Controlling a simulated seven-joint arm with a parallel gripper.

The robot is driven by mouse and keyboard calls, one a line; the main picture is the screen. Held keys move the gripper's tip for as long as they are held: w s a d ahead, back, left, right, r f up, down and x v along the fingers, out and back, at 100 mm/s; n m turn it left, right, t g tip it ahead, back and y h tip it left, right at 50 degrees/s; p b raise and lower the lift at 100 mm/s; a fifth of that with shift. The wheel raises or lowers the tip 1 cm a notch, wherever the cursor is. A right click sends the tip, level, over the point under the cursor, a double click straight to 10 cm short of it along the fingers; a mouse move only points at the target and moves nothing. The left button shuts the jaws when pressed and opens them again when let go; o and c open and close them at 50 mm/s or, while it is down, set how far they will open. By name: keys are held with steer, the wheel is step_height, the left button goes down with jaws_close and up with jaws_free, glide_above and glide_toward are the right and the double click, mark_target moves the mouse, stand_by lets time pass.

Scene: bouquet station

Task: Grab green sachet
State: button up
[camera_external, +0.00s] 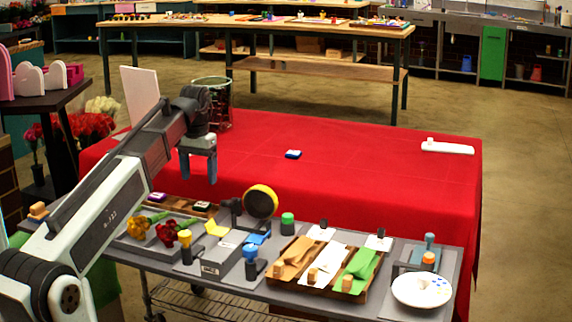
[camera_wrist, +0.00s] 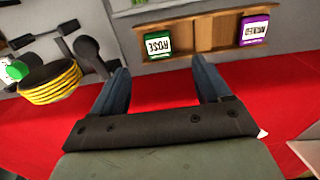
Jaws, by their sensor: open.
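The green sachet (camera_wrist: 157,45), with a white label reading "ROSE", lies in a shallow wooden tray (camera_wrist: 205,36) in the wrist view. A purple sachet (camera_wrist: 255,29) lies in the same tray to its right. In the external view the green sachet (camera_external: 203,206) is small and sits at the right end of the tray, with the purple sachet (camera_external: 158,197) at the left. My gripper (camera_external: 198,178) is open and empty, pointing down above the tray's far side over the red cloth. In the wrist view the green sachet lies beyond and between the fingers (camera_wrist: 161,70), not touched.
A yellow tape roll (camera_external: 262,201) on a dark dispenser stands right of the tray. A green-capped jar (camera_external: 288,223) is beside it. Flowers (camera_external: 165,230) lie in front of the tray. A blue sachet (camera_external: 293,154) lies on the largely clear red cloth (camera_external: 350,175).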

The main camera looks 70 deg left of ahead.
mark_target(202, 204)
steer(key=shift+w+f, duration=0.1)
steer(key=shift+f, duration=3.9)
steer(key=shift+c, duration=0.3)
steer(key=c, duration=1.1)
